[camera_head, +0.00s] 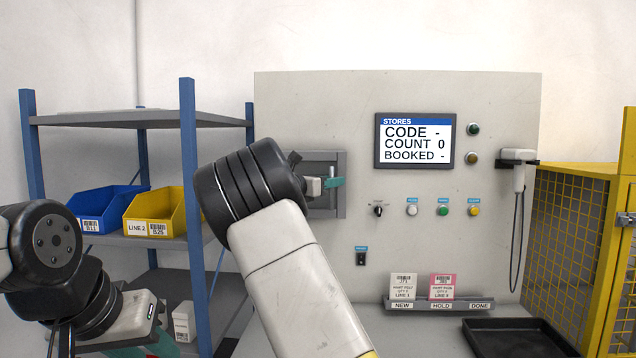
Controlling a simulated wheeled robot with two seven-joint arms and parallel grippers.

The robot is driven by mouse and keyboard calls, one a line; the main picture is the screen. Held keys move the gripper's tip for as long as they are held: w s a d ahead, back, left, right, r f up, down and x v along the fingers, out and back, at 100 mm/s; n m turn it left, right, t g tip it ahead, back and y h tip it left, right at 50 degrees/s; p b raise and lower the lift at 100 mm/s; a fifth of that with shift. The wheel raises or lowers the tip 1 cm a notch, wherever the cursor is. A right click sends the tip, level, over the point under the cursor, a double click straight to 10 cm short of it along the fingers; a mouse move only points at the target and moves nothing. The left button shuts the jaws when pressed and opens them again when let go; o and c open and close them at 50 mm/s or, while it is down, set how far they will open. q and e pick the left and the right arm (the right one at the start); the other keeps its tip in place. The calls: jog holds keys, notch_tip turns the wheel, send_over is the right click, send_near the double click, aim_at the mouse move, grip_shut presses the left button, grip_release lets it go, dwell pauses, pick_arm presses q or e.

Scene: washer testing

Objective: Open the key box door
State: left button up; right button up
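The key box (341,170) is a small grey framed box on the grey panel, left of the screen. My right wrist covers much of it, and I cannot tell how far its door stands open. My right gripper (333,183), with teal fingertips, is in front of the box and overlaps its door area. I cannot tell whether its fingertips touch the door or hold anything. My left gripper (150,346) is low at the left, well away from the box, and partly cut off by the bottom edge.
The grey panel (300,110) carries a stores screen (414,141), buttons, a knob (378,210) and a hanging scanner (518,170). Blue shelving (188,130) with a blue bin (95,212) and yellow bin (150,213) stands left. A yellow cage (570,240) and black tray (518,338) are right.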

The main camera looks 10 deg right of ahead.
jog(key=shift+w+d, duration=0.1)
jog(key=shift+d, duration=0.1)
jog(key=shift+c, duration=0.4)
grip_shut()
dwell(1.0)
